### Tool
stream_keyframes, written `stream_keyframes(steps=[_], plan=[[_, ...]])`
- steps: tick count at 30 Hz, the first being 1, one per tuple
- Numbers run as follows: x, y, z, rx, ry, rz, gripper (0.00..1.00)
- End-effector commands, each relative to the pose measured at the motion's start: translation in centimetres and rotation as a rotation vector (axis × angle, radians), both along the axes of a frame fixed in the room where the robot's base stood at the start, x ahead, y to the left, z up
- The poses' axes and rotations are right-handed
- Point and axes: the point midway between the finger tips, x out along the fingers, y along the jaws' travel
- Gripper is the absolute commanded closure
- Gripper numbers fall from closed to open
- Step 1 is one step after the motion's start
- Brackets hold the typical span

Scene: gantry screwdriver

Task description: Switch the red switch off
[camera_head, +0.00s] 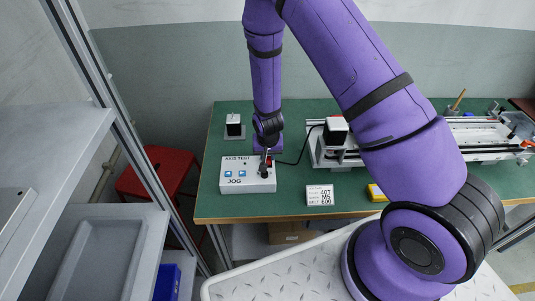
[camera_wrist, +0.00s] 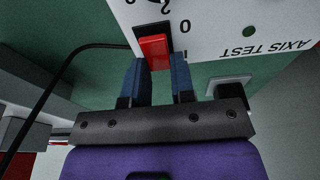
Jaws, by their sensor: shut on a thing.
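The control box (camera_head: 245,184) is white, marked AXIS TEST and JOG, and lies on the green bench top. Its red switch (camera_wrist: 153,46) is a red rocker in a black housing, beside the marks O and I. In the wrist view, the two dark blue fingers of my gripper (camera_wrist: 158,72) straddle the lower part of the red switch, shut on it. In the head view, my gripper (camera_head: 266,164) comes down on the right part of the box and hides most of the switch.
A black cable runs right toward the gantry (camera_head: 350,156). A white label card (camera_head: 320,195) and a yellow item (camera_head: 377,193) lie near the bench's front edge. A small device (camera_head: 234,128) stands behind the box.

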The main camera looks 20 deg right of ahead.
Motion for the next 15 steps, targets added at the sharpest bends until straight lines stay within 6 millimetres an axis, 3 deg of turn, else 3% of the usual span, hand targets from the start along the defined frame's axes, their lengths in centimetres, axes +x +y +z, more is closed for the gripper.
stream_keyframes(steps=[6, 15], plan=[[-0.45, 0.22, 0.02, -0.035, -0.104, 0.003, 1.00], [-0.44, 0.10, 0.09, -0.044, -0.130, 0.001, 1.00]])
